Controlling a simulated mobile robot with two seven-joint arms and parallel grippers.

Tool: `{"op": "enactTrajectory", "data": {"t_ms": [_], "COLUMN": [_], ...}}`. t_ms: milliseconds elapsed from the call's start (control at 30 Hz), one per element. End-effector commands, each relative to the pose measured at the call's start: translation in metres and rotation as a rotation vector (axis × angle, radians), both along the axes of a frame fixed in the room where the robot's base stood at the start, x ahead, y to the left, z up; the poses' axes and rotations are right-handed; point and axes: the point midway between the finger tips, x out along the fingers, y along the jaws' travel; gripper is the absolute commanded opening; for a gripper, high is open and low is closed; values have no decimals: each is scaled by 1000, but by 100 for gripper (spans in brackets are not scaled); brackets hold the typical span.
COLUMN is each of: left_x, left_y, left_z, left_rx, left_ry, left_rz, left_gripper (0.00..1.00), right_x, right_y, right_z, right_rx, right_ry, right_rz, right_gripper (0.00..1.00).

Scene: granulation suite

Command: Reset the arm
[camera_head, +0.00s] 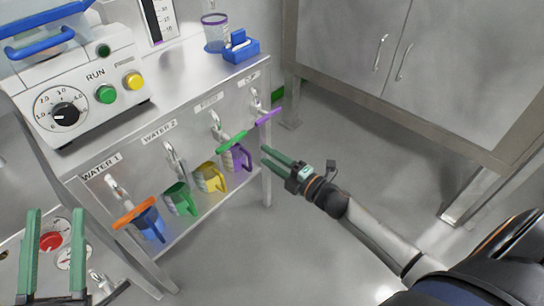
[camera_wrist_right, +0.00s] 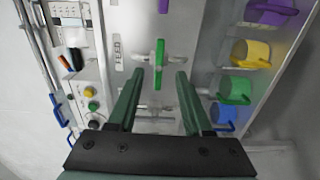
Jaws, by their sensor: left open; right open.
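My right gripper (camera_head: 264,154) reaches in from the right in the head view. Its green fingers are open and empty, just right of the purple jug (camera_head: 237,158) and the bench's front leg. In the right wrist view its spread fingers (camera_wrist_right: 159,72) point toward a tap with a green lever (camera_wrist_right: 159,62); nothing is between them. Whether they touch the lever cannot be told.
Taps line the bench front, with an orange lever (camera_head: 136,211) and a purple lever (camera_head: 269,117). A blue jug (camera_head: 151,225), green jug (camera_head: 179,199) and yellow jug (camera_head: 210,178) stand below. A control box (camera_head: 75,90) sits on top. Open floor (camera_head: 330,250) lies before the cabinet (camera_head: 430,60).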

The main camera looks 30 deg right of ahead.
Motion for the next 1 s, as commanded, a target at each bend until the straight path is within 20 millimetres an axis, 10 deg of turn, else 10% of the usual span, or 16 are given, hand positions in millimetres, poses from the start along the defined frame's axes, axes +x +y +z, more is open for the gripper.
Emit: {"op": "enactTrajectory", "data": {"t_ms": [700,1000], "left_x": [3,3], "left_y": [0,0], "left_z": [-4,-4], "left_rx": [0,0], "left_ry": [22,22], "left_rz": [4,3], "left_gripper": [50,50], "right_x": [-10,-78], "right_y": [4,86], "right_z": [4,97], "right_rx": [32,600], "right_ry": [0,8], "right_rz": [9,154], "right_gripper": [50,50]}}
